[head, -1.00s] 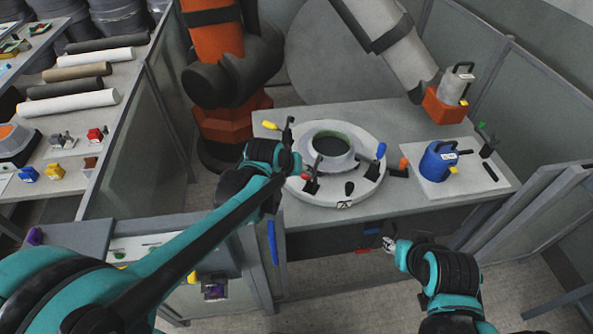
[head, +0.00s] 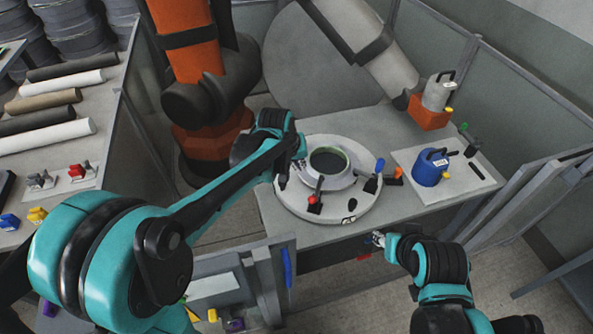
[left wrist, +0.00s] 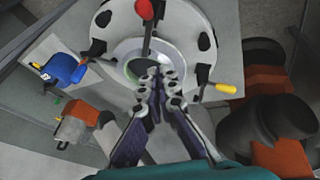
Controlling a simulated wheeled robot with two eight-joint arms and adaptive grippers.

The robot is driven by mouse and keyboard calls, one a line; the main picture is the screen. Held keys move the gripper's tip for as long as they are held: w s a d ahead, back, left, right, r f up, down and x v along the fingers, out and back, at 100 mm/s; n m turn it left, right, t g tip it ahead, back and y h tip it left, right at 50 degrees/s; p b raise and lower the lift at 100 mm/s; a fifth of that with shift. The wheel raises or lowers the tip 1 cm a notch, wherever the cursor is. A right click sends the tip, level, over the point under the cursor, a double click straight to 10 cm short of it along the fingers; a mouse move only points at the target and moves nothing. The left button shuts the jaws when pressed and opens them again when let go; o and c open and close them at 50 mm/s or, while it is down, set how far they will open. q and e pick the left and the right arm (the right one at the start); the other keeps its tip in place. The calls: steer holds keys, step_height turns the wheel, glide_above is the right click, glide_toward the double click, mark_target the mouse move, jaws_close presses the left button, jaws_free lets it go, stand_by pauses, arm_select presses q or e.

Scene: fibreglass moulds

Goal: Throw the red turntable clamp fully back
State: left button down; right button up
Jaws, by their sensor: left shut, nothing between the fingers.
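The red turntable clamp (head: 314,200) stands on the near side of the round white turntable (head: 290,207), its red handle beside the ring mould (head: 343,181). In the left wrist view the red handle (left wrist: 146,28) shows beyond the mould's far rim. My left gripper (head: 300,154) is at the left back of the mould. In the left wrist view its fingers (left wrist: 160,76) are together and empty over the mould, apart from the red handle. My right gripper (head: 378,239) is at the table's front edge, small in view; its fingers are unclear.
A blue-handled clamp (head: 375,173) stands on the turntable's right. A yellow-handled clamp (left wrist: 225,88) shows in the left wrist view, near my left gripper. A blue container (head: 431,169) stands on a white board at the right. An orange robot arm (head: 187,45) stands behind.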

arm_select(q)
steer(key=d+f+b, duration=0.2)
steer(key=d+f, duration=0.1)
steer(key=f, duration=0.8)
steer(key=shift+s+d, duration=0.15)
steer(key=shift+d, duration=0.1)
arm_select(e)
steer(key=f, duration=0.1)
steer(key=d+f, duration=0.1)
steer(key=shift+s+f, duration=0.2)
steer(key=shift+f, duration=0.1)
arm_select(q)
steer(key=shift+s, duration=0.1)
arm_select(e)
steer(key=shift+f, duration=0.1)
